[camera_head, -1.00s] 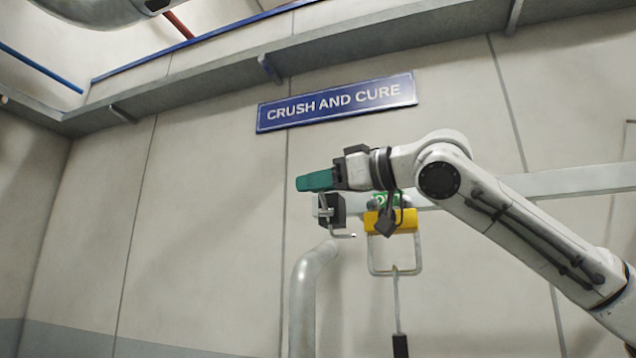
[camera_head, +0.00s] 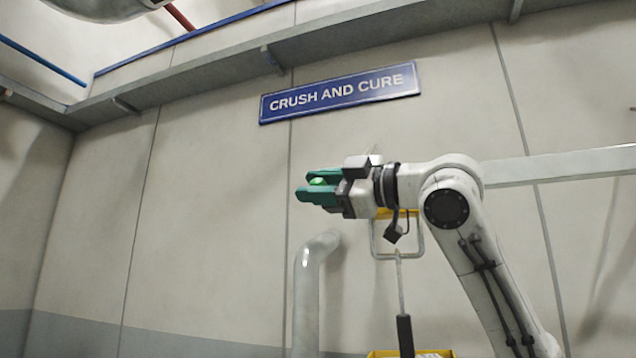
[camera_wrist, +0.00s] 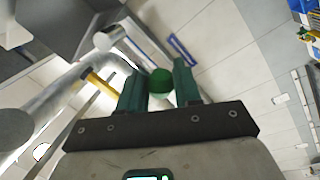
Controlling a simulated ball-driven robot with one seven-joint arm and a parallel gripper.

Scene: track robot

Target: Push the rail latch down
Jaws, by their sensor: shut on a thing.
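My gripper (camera_head: 312,189) is at the middle of the head view, pointing left in front of the wall. Its teal fingers are closed on a small green rounded piece (camera_head: 318,182). In the wrist view the green piece (camera_wrist: 160,82) sits between the two fingers (camera_wrist: 160,88). The light rail (camera_head: 560,166) runs from the right edge to behind my arm. The rail latch cannot be made out now; the part of the rail where a black block with a bent metal lever showed earlier is behind my gripper.
A wire frame (camera_head: 398,240) with a hanging rod shows below my wrist. A grey pipe (camera_head: 308,280) stands below the gripper. A yellow container (camera_head: 385,354) shows at the bottom edge. A blue sign (camera_head: 340,93) is on the wall above. The wall to the left is clear.

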